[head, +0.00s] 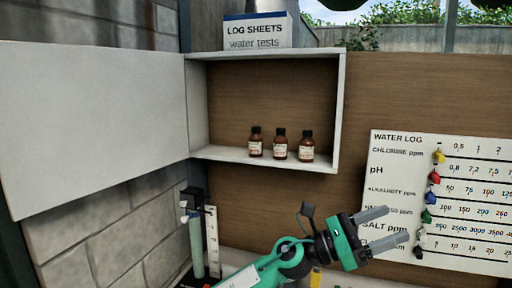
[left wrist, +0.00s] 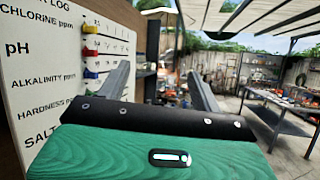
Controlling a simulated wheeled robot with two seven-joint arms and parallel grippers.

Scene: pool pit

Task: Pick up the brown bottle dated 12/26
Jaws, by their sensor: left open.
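Three small brown bottles with dark caps and pale labels stand upright in a row in an open white wall cabinet (head: 340,110): the left bottle (head: 256,142), the middle bottle (head: 280,144) and the right bottle (head: 306,147). The label dates are too small to read. My left gripper (head: 390,226) is open and empty, lower right of the cabinet, in front of the water log board, its fingers pointing right. In the left wrist view my left gripper (left wrist: 162,85) shows its two fingers apart with nothing between them. My right gripper is not in view.
The cabinet door (head: 95,130) stands open to the left. A log sheets box (head: 257,32) sits on top of the cabinet. The water log board (head: 400,160) with coloured sliders hangs at right. A pale green cylinder (head: 197,245) stands lower left. Metal tables (left wrist: 285,120) stand far right.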

